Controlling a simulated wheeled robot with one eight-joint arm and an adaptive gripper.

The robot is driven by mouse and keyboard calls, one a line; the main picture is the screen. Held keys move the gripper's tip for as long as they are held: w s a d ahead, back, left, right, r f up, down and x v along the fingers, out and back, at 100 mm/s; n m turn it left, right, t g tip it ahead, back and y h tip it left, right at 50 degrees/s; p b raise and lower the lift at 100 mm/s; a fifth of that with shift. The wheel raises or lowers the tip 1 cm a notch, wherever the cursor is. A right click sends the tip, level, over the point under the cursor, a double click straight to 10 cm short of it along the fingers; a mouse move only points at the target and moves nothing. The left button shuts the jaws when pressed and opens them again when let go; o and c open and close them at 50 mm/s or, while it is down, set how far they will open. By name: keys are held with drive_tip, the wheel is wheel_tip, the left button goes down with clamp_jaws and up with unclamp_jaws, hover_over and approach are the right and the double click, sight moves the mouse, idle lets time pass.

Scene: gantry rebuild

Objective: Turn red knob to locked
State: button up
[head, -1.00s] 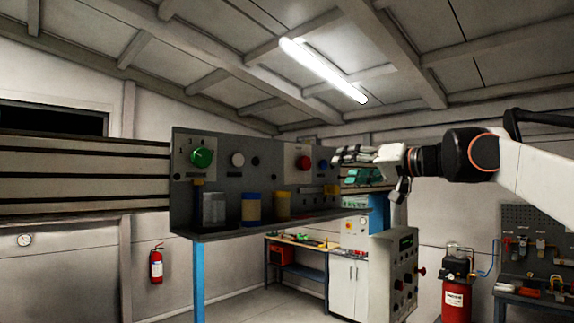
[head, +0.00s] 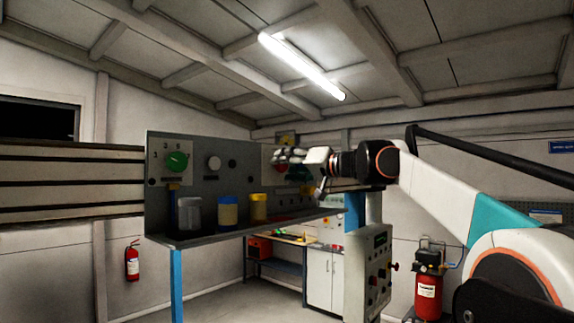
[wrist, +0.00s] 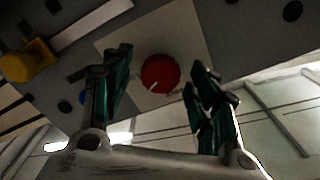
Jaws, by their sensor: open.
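The red knob (wrist: 160,74) is round and sits on a pale square plate (wrist: 186,30) on the grey panel. A short white mark on it points to the lower left in the wrist view. My gripper (wrist: 161,92) is open and empty, with one green-padded finger on each side of the knob in that view. I cannot tell whether either finger touches it. In the head view my gripper (head: 290,156) is in front of the plate and hides most of the red knob. No readable locked label shows.
The panel (head: 199,146) also carries a green knob (head: 177,161) and a white knob (head: 214,163). A shelf below holds several jars, including one with a yellow lid (head: 258,207). In the wrist view a yellow part (wrist: 30,62) is at the left.

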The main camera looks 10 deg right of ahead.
drive_tip(key=shift+w+a, duration=0.15)
drive_tip(key=c, duration=1.1)
drive_tip(key=shift+o, duration=0.2)
drive_tip(key=shift+m+p, duration=0.95)
drive_tip(key=shift+m, duration=1.65)
drive_tip(key=o, duration=1.1)
drive_tip(key=shift+c, duration=0.2)
